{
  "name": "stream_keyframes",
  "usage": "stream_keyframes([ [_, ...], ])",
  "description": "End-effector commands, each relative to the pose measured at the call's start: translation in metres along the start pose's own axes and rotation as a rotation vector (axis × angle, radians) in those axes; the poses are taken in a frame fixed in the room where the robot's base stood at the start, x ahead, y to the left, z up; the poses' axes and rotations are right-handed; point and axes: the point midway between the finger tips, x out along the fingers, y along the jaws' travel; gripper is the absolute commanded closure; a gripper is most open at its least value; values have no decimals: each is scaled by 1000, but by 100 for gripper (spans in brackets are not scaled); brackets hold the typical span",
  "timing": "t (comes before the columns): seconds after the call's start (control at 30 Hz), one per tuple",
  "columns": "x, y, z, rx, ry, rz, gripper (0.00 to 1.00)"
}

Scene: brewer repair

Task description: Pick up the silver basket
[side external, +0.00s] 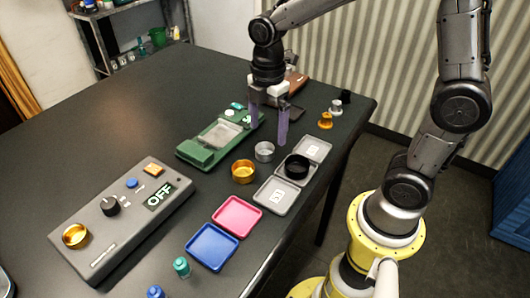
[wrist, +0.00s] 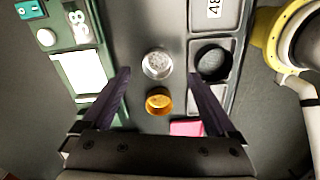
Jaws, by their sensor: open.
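The silver basket (side external: 264,151) is a small round metal cup on the dark table, between the green device and the grey trays. In the wrist view the silver basket (wrist: 157,63) lies ahead of the fingertips, roughly midway between their lines. A gold basket (side external: 243,171) stands close beside it; in the wrist view the gold basket (wrist: 159,100) is between the fingers and nearer the palm. My gripper (side external: 268,122) points down above the table, behind the silver basket in the side view. Its purple fingers (wrist: 160,75) are wide apart with nothing held.
The green device (side external: 220,138) is left of the baskets. Grey trays (side external: 274,195), one with a black ring (side external: 297,166), are at the right. Pink (side external: 237,215) and blue trays (side external: 212,247) lie nearer. A grey control box (side external: 120,220) shows OFF. The table's far left is clear.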

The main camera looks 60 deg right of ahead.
Motion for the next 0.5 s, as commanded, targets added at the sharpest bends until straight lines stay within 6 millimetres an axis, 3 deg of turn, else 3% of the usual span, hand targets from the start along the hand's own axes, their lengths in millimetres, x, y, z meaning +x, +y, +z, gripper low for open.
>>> stream_keyframes([
  [0.5,53,3,-5,0,0,-1,7],
])
